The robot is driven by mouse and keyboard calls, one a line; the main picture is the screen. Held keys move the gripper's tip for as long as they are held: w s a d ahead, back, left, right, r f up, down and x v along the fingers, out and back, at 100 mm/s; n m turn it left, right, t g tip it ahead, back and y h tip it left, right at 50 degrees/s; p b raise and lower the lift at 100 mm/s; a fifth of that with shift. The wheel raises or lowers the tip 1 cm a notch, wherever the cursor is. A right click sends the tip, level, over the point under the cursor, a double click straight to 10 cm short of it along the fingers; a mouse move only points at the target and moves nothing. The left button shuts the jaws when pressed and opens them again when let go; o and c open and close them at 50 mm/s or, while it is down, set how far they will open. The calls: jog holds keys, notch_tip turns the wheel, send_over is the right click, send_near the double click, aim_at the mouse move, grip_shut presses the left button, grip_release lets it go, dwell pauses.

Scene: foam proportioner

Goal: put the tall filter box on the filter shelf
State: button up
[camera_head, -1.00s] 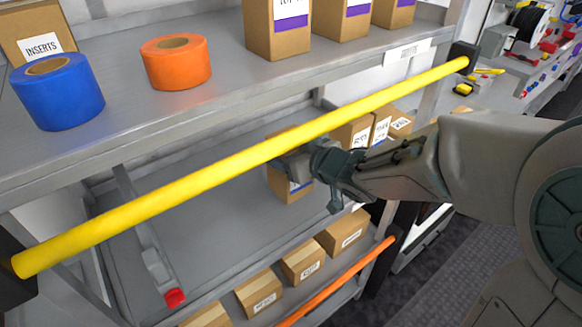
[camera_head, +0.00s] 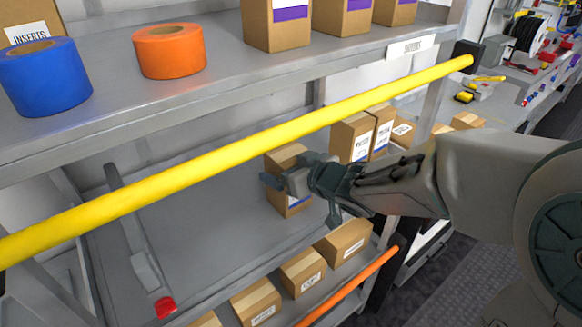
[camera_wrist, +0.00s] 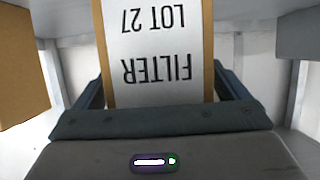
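The tall filter box (camera_head: 290,198) is cardboard with a white label and a purple-blue band. It stands at the right part of the middle shelf (camera_head: 190,235), below the yellow bar. The fingers run close along both sides. I cannot tell whether they press on it.
A yellow bar (camera_head: 240,142) crosses in front above my gripper. The upper shelf (camera_head: 215,85) holds a blue roll (camera_head: 45,78), an orange roll (camera_head: 170,52) and tall boxes. More boxes (camera_head: 352,138) stand right of my gripper; small boxes (camera_head: 303,272) line the lower shelf. The middle shelf's left is mostly clear.

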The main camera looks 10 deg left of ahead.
jog(key=shift+r, duration=0.25)
jog(key=shift+s+d+r+p, duration=0.15)
jog(key=shift+d+r+p, duration=0.1)
jog(key=shift+p, duration=0.1)
jog(key=p+v, duration=0.1)
jog(key=v, duration=1)
jog(key=shift+s+f, duration=0.15)
jog(key=shift+s, duration=0.05)
